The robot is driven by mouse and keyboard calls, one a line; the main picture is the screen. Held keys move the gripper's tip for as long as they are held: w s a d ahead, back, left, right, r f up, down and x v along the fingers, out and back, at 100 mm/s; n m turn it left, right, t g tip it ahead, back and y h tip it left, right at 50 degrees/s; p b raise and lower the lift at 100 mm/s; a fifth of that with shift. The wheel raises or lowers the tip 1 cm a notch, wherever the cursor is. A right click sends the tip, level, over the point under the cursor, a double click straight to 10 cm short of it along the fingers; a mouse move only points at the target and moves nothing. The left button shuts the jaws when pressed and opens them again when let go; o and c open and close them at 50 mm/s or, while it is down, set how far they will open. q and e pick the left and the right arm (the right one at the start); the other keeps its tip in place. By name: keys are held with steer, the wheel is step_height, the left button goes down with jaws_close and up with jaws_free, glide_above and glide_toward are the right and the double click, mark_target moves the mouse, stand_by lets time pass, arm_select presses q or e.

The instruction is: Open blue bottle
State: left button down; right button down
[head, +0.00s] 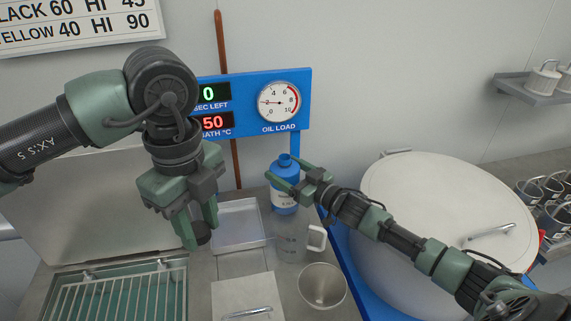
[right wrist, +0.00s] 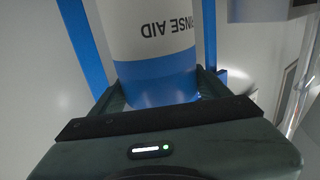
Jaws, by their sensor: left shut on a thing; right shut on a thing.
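The blue bottle (head: 285,203) stands upright on the counter below the blue panel. It has a white label, and its narrow neck shows no cap. My right gripper (head: 289,181) is shut on the bottle's upper body. In the right wrist view the bottle (right wrist: 160,80) sits between the fingers, with "NSE AID" readable upside down on its label. My left gripper (head: 195,230) points down, left of the bottle and apart from it. It is shut on a small dark round cap (head: 203,232), partly hidden by the fingers.
A large round white lid (head: 440,200) fills the right. A wire rack (head: 120,293) is at the front left.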

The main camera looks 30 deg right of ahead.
steer(key=shift+r, duration=0.2)
steer(key=shift+c, duration=2.3)
jaws_free()
steer(key=shift+f, duration=0.3)
steer(key=o, duration=0.4)
arm_select(q)
steer(key=shift+s, duration=0.1)
arm_select(e)
steer(key=shift+r, duration=0.1)
steer(key=shift+r, duration=0.1)
steer(key=shift+s, duration=0.25)
arm_select(q)
step_height(320, 180, down, 2)
steer(key=shift+f+b, duration=0.1)
steer(key=shift+b, duration=1.05)
steer(key=shift+s+f, duration=0.1)
arm_select(e)
steer(key=v, duration=1.1)
steer(key=shift+s+d, duration=0.1)
steer(key=shift+s, duration=0.3)
